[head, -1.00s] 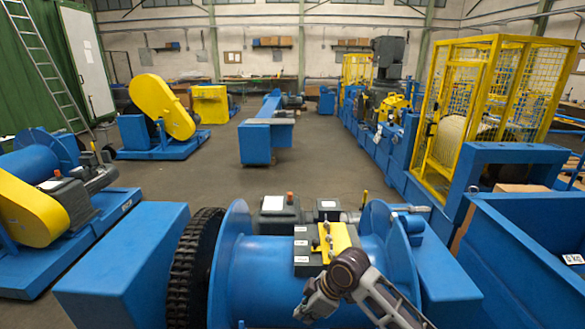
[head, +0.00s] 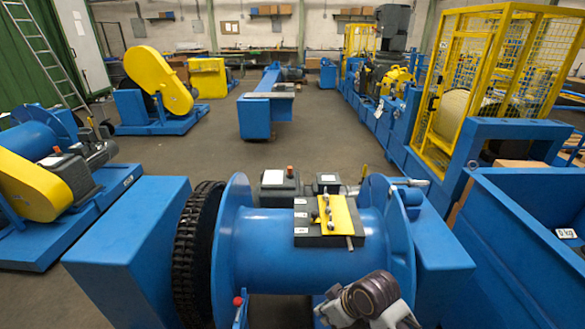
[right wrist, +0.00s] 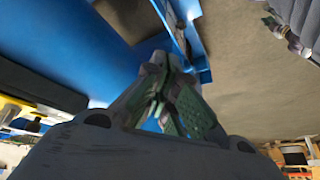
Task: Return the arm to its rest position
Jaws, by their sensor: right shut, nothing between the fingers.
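My right gripper (head: 330,316) shows at the bottom edge of the head view, in front of the blue drum (head: 300,255) and below the yellow plate (head: 338,215). It is clear of the plate, and part of my right arm is cut off by the frame. In the right wrist view its fingers (right wrist: 160,85) are together with nothing between them. The yellow plate lies on a dark block on top of the drum, with several small metal parts on it. My left gripper is not in view.
A black chain wheel (head: 196,255) stands at the drum's left, beside a blue box (head: 125,250). A blue bin (head: 520,240) is at the right, below a yellow cage (head: 490,70). Open floor (head: 330,150) lies behind the drum.

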